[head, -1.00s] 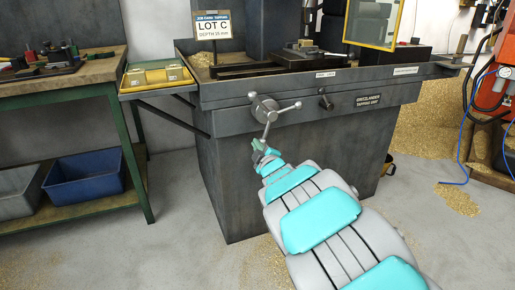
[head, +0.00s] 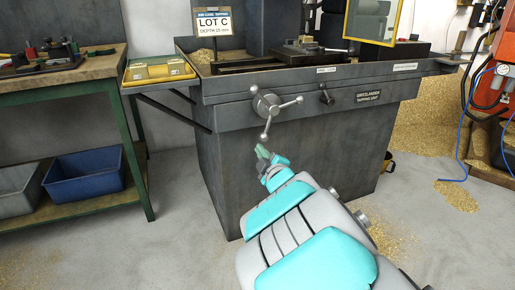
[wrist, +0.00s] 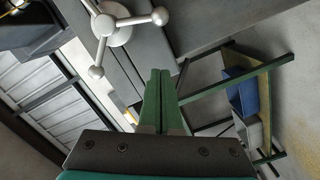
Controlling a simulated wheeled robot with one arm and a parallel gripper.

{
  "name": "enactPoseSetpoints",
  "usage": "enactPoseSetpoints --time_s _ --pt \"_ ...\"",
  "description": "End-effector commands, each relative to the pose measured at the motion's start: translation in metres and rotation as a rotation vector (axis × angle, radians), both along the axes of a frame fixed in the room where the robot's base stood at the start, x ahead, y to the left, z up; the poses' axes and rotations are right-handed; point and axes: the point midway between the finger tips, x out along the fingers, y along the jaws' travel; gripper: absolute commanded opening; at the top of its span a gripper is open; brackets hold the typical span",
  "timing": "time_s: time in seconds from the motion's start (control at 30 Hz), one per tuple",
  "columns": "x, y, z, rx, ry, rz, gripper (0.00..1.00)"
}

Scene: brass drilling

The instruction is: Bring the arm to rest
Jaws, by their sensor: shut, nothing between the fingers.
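My gripper (head: 262,151) is in front of the grey tapping machine (head: 300,165), just below its three-armed handwheel (head: 268,104). The fingers are shut with nothing between them. In the wrist view the green fingers of my gripper (wrist: 160,75) lie side by side. The handwheel (wrist: 115,22) shows there at the upper left, apart from the fingertips. In the head view one handwheel arm hangs down close above the fingertips; I cannot tell the exact gap. My teal and grey arm reaches up from the bottom right of the head view.
A yellow tray (head: 158,72) sits at the machine's left side. A workbench (head: 60,78) with a blue bin (head: 85,178) below stands at left. Brass chips (head: 430,135) and a red machine with a blue hose (head: 495,90) are at right. The floor (head: 180,245) at left front is clear.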

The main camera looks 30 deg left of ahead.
Motion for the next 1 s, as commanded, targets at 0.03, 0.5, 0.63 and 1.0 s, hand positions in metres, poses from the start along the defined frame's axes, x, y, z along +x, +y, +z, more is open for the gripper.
enactPoseSetpoints --time_s 0.03,0.5,0.63,1.0 --pt "-0.002 -0.002 0.000 0.000 0.000 -0.001 0.00" --pt "-0.004 -0.004 0.000 -0.001 0.001 0.001 0.00" --pt "-0.004 -0.005 0.000 0.000 0.002 -0.003 0.00" --pt "0.042 -0.163 -0.009 -0.010 0.270 -0.397 0.00"
